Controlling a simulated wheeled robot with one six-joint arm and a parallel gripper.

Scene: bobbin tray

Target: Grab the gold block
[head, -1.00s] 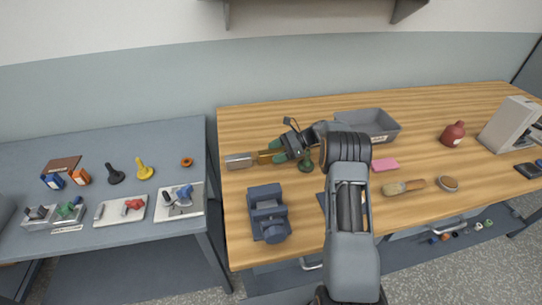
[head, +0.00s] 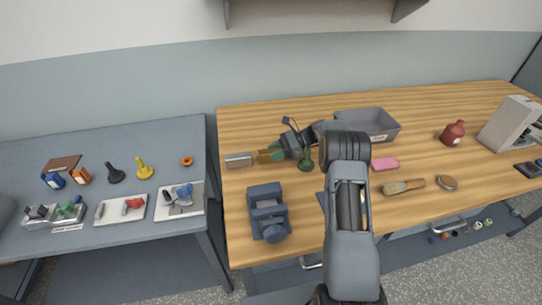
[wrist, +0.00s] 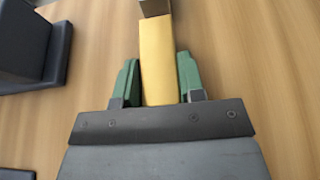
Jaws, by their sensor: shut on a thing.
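The gold block (wrist: 157,55) is a long yellow bar between my gripper's green fingers in the wrist view. In the head view the gold block (head: 264,158) shows partly behind the fingers, low over the wooden bench. My gripper (wrist: 159,80) is shut on it, with one finger along each long side. My gripper also shows in the head view (head: 274,151). I cannot tell whether the block rests on the bench or is lifted.
A grey metal piece (head: 239,160) lies at the block's far end. A grey bin (head: 381,138) stands behind. The bench's back left is clear.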

